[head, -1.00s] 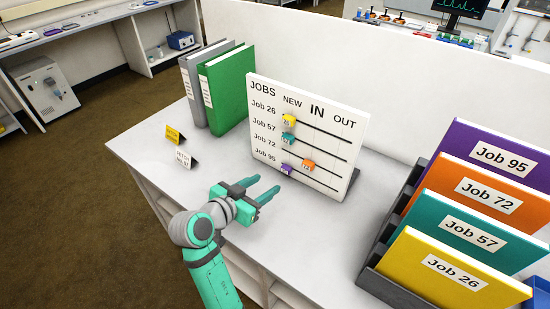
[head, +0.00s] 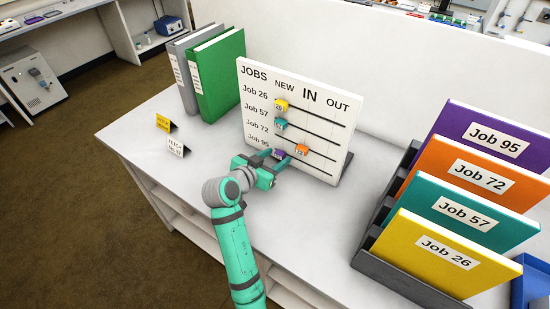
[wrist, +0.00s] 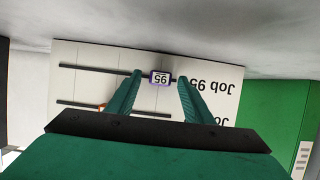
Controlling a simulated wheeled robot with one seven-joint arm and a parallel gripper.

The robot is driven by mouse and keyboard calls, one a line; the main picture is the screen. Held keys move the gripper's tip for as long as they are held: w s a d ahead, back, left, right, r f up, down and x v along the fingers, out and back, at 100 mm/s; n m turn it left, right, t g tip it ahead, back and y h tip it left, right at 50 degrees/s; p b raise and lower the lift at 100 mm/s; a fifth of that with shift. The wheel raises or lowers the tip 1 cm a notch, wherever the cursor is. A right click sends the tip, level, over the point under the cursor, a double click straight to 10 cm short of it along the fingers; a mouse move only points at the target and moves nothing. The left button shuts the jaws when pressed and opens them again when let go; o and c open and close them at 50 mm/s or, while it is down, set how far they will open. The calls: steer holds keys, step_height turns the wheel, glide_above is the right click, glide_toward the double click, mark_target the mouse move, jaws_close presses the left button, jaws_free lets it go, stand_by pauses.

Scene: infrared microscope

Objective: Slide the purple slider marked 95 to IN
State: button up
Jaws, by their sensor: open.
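The white jobs board (head: 254,82) stands upright on the counter with NEW, IN and OUT columns and a slot line per job. The purple slider marked 95 (head: 279,154) is on the bottom line, under NEW. In the wrist view the purple slider (wrist: 161,78) appears upside down, between the fingertips with a gap on each side. My gripper (head: 281,167) is open in front of the board's lower left; its fingers also show in the wrist view (wrist: 160,82). The orange slider (head: 302,149) sits under IN on the Job 72 line, close to the fingers.
The yellow slider (head: 281,105) and teal slider (head: 281,125) are under NEW on upper lines. Green (head: 221,75) and grey (head: 180,75) binders stand left. A rack (head: 400,277) of coloured job folders is at right.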

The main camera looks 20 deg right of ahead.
mark_target(302, 163)
jaws_close()
steer(key=s+d, duration=0.1)
steer(key=s, duration=0.1)
steer(key=s+d, duration=0.3)
steer(key=s, duration=0.1)
steer(key=shift+d, duration=0.3)
jaws_free()
steer(key=v, duration=1)
steer(key=shift+s+a+r, duration=0.2)
steer(key=shift+a+r, duration=0.05)
steer(key=shift+a, duration=0.05)
